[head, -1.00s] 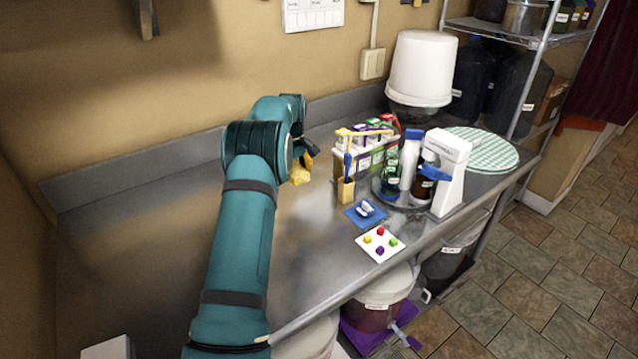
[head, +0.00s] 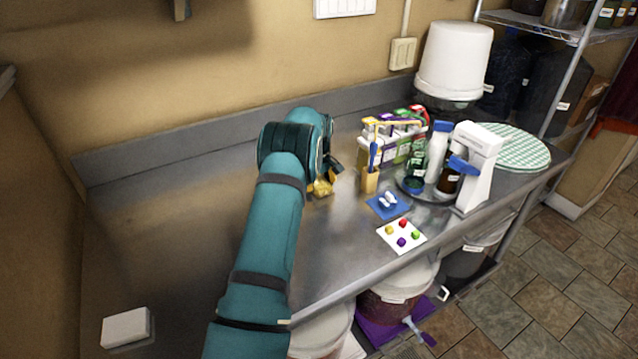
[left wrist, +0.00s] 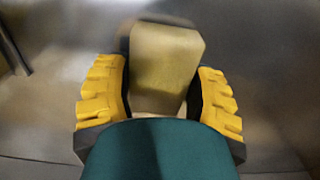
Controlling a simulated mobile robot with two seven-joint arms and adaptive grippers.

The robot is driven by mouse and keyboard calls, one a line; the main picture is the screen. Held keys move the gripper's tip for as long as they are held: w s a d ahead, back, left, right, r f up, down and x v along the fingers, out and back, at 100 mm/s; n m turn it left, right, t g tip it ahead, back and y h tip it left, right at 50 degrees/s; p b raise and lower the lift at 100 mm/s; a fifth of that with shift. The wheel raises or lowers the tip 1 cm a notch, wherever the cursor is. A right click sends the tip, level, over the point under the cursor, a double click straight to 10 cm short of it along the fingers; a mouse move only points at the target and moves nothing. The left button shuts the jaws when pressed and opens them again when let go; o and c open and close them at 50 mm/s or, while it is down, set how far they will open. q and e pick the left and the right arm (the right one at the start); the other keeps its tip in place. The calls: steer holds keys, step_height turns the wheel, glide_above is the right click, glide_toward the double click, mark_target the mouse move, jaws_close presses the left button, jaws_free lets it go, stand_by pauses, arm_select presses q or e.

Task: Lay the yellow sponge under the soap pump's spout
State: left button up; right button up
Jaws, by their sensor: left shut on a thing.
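The yellow sponge (left wrist: 165,65) is between the two yellow-padded fingers of my left gripper (left wrist: 158,97) in the left wrist view. The gripper is shut on it. In the head view, my left gripper (head: 325,180) is low over the middle of the steel counter, with a bit of the sponge (head: 322,188) showing. I cannot tell whether the sponge touches the counter. A thin yellow spout-like bar reaches over the bottle group to the right; I cannot tell for sure which bottle is the soap pump. My right gripper is not in view.
A wooden block (head: 369,181) with a blue-handled tool stands just right of the gripper. Beyond are boxed packets, a green bottle (head: 416,160), a white bottle (head: 438,150) and a white device (head: 477,170). A blue mat (head: 388,206) and white card (head: 402,236) lie in front.

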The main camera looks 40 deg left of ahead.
arm_select(q)
steer(key=shift+f, duration=0.15)
steer(key=o, duration=0.8)
